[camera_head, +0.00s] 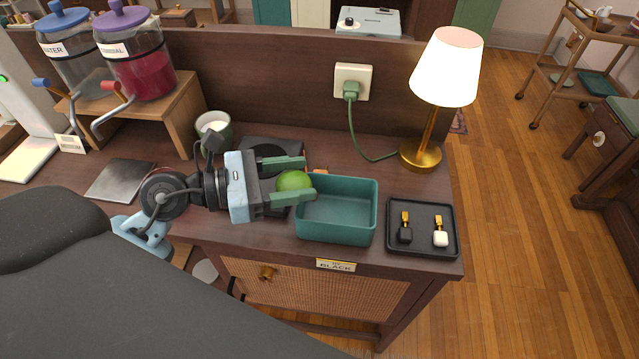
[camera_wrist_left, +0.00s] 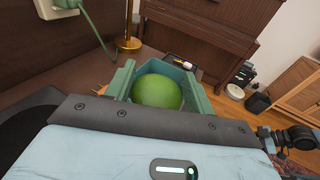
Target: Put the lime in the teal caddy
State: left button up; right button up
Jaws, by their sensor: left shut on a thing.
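The lime (camera_head: 292,182) is a round green fruit between the fingers of my left gripper (camera_head: 297,180). The gripper is shut on it, with its fingers pointing right. In the left wrist view the lime (camera_wrist_left: 157,93) sits between the two green fingertips, with part of the caddy behind it. The teal caddy (camera_head: 338,236) is an open, empty-looking rectangular box on the cabinet top, just right of the gripper. The fingertips and lime are at its left edge; their height above the rim is hard to tell. My right gripper is not in view.
A black tray (camera_head: 421,249) with two small items lies right of the caddy. A lamp (camera_head: 421,155) stands behind, near a green cord (camera_head: 354,130). A dark plate lies under the gripper.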

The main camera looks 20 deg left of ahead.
aim_at(309, 179)
pick_arm(q)
jog(key=x, duration=0.4)
jog(key=shift+w+d+p, duration=0.2)
jog(key=shift+d+p, duration=0.1)
jog(key=shift+p, duration=0.05)
jog(key=shift+f, duration=0.1)
notch_tip(309, 179, down, 3)
jog(key=shift+f, duration=0.15)
jog(key=shift+f+b, duration=0.15)
jog(key=shift+b, duration=0.15)
